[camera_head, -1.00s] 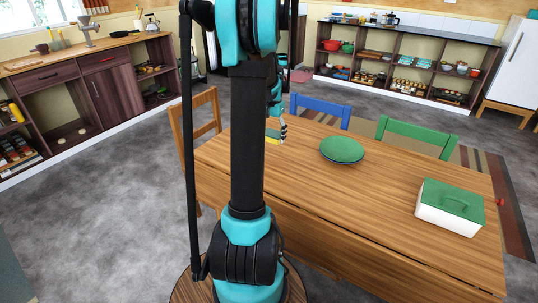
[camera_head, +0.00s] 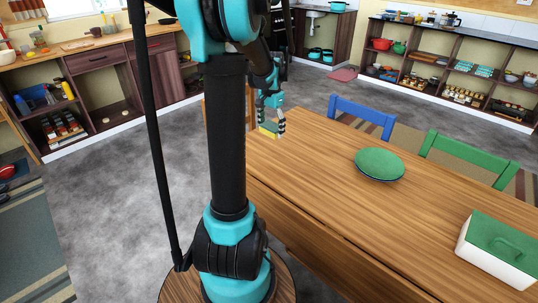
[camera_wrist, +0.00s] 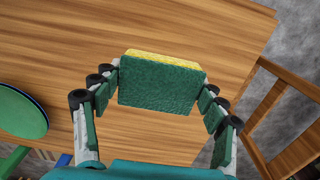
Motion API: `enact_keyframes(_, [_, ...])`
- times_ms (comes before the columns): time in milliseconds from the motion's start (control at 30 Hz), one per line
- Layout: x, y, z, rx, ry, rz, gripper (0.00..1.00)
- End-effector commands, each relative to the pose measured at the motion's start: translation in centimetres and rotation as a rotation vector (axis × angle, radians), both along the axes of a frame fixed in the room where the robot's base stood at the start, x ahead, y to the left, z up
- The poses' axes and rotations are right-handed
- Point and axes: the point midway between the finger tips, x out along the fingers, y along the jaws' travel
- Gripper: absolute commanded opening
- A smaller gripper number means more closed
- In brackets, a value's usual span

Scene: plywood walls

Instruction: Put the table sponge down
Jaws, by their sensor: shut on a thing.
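The sponge (camera_wrist: 158,84) is green on one broad face, with a yellow layer along its far edge. My gripper (camera_wrist: 160,90) is shut on it, with a finger against each short side in the wrist view. In the head view my gripper (camera_head: 270,124) is near the far left end of the wooden table (camera_head: 330,210), and the sponge's yellow part (camera_head: 268,130) shows between the fingers. The wrist view shows bare table top (camera_wrist: 200,30) behind the sponge. I cannot tell whether the sponge touches the table or is just above it.
A green plate (camera_head: 380,163) lies mid-table, and a white box with a green lid (camera_head: 498,250) stands at the right. A blue chair (camera_head: 362,115) and a green chair (camera_head: 470,157) stand along the far side. A wooden chair (camera_wrist: 285,115) is by the table end. The table's left part is clear.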

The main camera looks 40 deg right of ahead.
Motion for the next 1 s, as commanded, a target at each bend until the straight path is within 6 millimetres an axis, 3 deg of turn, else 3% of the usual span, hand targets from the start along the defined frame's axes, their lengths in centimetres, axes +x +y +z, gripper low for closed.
enact_keyframes(100, [0.1,-0.1,-3.1,0.0,0.0,0.0,0.3])
enact_keyframes(300, [0.0,0.0,-7.2,0.0,0.0,0.001,0.3])
enact_keyframes(800, [0.0,0.0,-12.4,0.0,0.0,0.001,0.3])
enact_keyframes(1000, [0.0,0.0,-12.7,0.0,0.0,0.001,0.3])
